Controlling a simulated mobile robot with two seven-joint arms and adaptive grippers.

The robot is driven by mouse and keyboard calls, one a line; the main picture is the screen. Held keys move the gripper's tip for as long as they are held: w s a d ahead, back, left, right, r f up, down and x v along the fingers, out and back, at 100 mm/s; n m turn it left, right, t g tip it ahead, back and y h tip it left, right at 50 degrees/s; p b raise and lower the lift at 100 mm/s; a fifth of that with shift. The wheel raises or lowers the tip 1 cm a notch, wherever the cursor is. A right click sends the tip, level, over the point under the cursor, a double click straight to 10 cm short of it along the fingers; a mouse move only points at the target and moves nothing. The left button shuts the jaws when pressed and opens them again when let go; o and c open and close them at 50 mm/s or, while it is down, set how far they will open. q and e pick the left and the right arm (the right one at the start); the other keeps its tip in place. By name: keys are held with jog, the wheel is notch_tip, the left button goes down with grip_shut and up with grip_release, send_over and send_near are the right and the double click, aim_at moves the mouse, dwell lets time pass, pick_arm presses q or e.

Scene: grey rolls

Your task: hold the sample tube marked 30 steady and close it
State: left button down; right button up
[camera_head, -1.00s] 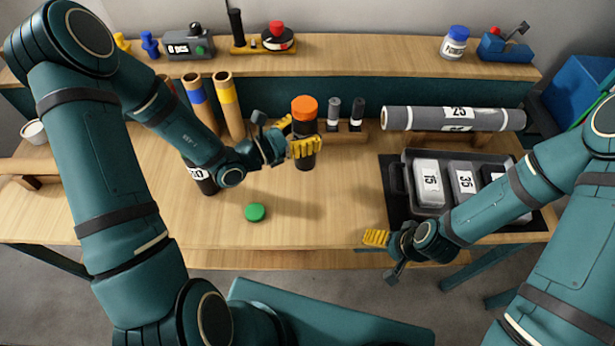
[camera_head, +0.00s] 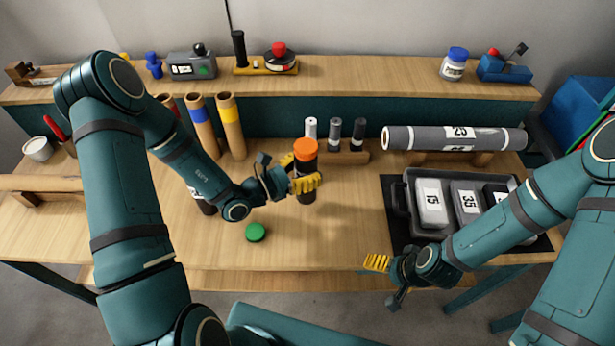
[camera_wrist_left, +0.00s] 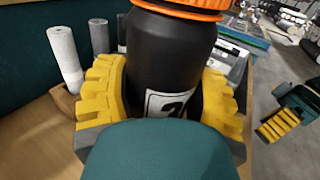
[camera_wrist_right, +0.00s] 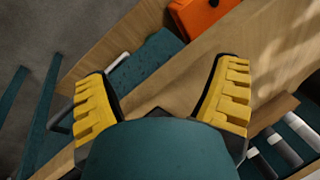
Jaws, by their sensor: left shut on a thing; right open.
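My left gripper (camera_head: 303,185) is shut around a dark tube (camera_wrist_left: 165,60) with an orange top (camera_head: 305,149), held upright over the middle of the table. Its white label (camera_wrist_left: 168,104) is partly hidden by my gripper, so the number cannot be read in full. I cannot tell whether its base touches the table. A green cap (camera_head: 256,232) lies on the table, nearer and left of the held tube. Another dark tube (camera_head: 207,208) stands mostly hidden behind my left arm. My right gripper (camera_head: 377,263) is open and empty near the table's front edge.
Brown tubes (camera_head: 232,125) stand back left. The table's front middle is clear.

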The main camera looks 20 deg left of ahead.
pick_arm(q)
jog(key=shift+f+b, duration=0.3)
jog(key=shift+f, duration=1.65)
jog(key=shift+c, duration=0.8)
grip_release()
jog(key=v, duration=1.2)
jog(key=shift+s, duration=0.1)
